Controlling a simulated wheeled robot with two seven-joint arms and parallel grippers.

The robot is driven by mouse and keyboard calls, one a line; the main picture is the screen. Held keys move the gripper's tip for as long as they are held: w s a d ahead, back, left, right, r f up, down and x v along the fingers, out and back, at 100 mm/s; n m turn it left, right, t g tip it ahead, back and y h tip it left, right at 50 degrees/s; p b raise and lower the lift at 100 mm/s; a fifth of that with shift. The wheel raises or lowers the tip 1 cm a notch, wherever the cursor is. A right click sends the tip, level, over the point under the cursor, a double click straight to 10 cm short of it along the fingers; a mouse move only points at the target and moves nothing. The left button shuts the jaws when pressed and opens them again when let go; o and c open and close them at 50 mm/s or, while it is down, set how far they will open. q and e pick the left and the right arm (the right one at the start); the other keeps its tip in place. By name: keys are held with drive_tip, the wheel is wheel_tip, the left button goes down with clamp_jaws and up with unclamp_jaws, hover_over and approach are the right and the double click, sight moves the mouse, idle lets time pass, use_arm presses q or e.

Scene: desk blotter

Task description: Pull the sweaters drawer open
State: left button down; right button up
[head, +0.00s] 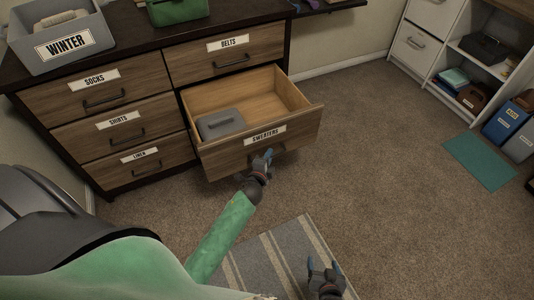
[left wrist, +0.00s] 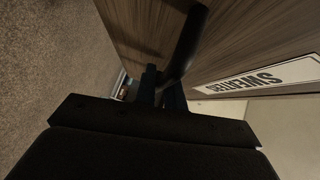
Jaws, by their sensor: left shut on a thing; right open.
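The sweaters drawer (head: 298,133) stands pulled well out of the dresser, with its inside showing. Its white label (head: 265,135) reads SWEATERS and also shows in the left wrist view (left wrist: 262,84). A grey lidded box (head: 221,124) lies inside at the left. My left gripper (head: 263,159) is at the drawer front just below the label. In the left wrist view its fingers (left wrist: 160,88) are shut on the dark drawer handle (left wrist: 186,45). My right gripper (head: 323,268) is open and empty, low over the striped rug, apart from the drawer.
The dresser's socks (head: 130,83), shirts, linen and belts (head: 250,57) drawers are shut. A grey WINTER bin (head: 85,52) and a green box (head: 178,10) stand on top. A striped rug (head: 268,262) lies in front. Carpet right of the drawer is clear up to a teal mat (head: 481,160).

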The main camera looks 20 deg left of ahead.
use_arm(q)
drive_tip(key=shift+s+d+f, duration=0.15)
drive_tip(key=shift+d, duration=0.05)
drive_tip(key=c, duration=1.9)
unclamp_jaws()
drive_tip(key=o, duration=0.4)
drive_tip(key=s+r, duration=0.1)
drive_tip(key=s, duration=0.6)
drive_tip(key=shift+s+d, duration=0.25)
drive_tip(key=shift+s, duration=0.15)
use_arm(e)
drive_tip(key=shift+s+d+f+g, duration=0.1)
drive_tip(key=shift+s+f+g, duration=0.3)
drive_tip(key=shift+s+f, duration=0.65)
use_arm(q)
drive_tip(key=shift+r, duration=0.1)
use_arm(e)
drive_tip(key=shift+w+d, duration=0.1)
drive_tip(key=shift+w, duration=0.2)
